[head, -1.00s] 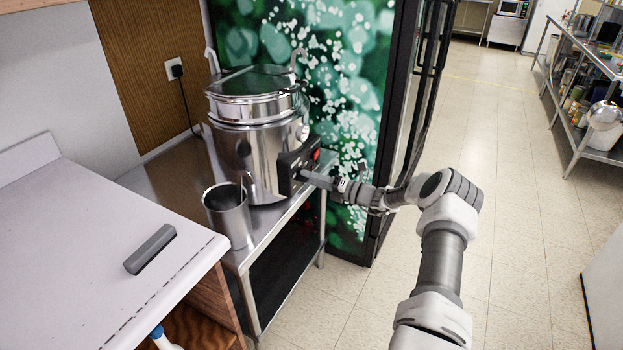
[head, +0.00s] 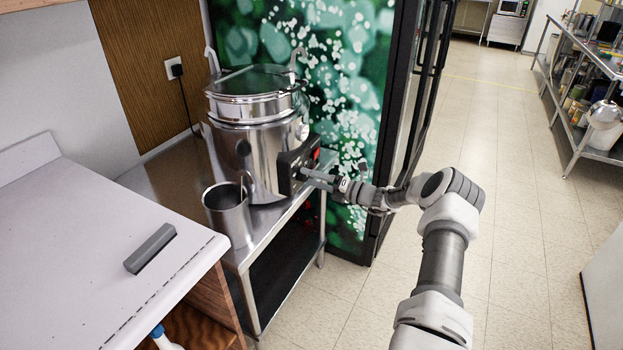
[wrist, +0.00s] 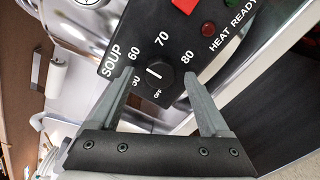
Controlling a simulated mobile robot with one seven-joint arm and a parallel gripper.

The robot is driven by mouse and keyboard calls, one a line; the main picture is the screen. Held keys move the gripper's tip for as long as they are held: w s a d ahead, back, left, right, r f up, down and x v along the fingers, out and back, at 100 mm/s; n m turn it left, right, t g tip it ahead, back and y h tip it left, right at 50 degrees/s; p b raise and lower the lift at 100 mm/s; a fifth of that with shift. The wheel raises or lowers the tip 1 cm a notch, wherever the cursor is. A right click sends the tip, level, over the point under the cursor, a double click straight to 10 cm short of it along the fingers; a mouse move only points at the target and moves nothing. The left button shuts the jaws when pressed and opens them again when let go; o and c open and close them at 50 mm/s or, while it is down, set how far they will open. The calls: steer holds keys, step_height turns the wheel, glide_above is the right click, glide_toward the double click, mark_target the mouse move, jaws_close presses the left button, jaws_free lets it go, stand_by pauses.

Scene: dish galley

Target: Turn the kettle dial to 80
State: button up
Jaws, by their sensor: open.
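The kettle (head: 250,150) is a large steel pot with a glass lid on a steel stand. Its black control box (head: 297,165) faces my gripper (head: 310,178). In the wrist view the black dial (wrist: 165,80) carries a short white mark slanting to the upper left, roughly toward 60; the exact reading is unclear. The label 80 is to the dial's upper right, with 70 above and OFF below. My gripper (wrist: 159,78) is open, its fingertips on either side of the dial with gaps visible. In the head view the dial is hidden by my gripper.
A red switch (wrist: 185,5) and a dark red lamp (wrist: 208,28) sit above the dial on the panel. A steel cup (head: 228,215) stands in front of the kettle. A white counter (head: 100,250) with a grey block (head: 150,249) is at left.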

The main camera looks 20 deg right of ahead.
steer(key=p+v, duration=0.1)
steer(key=v, duration=1.6)
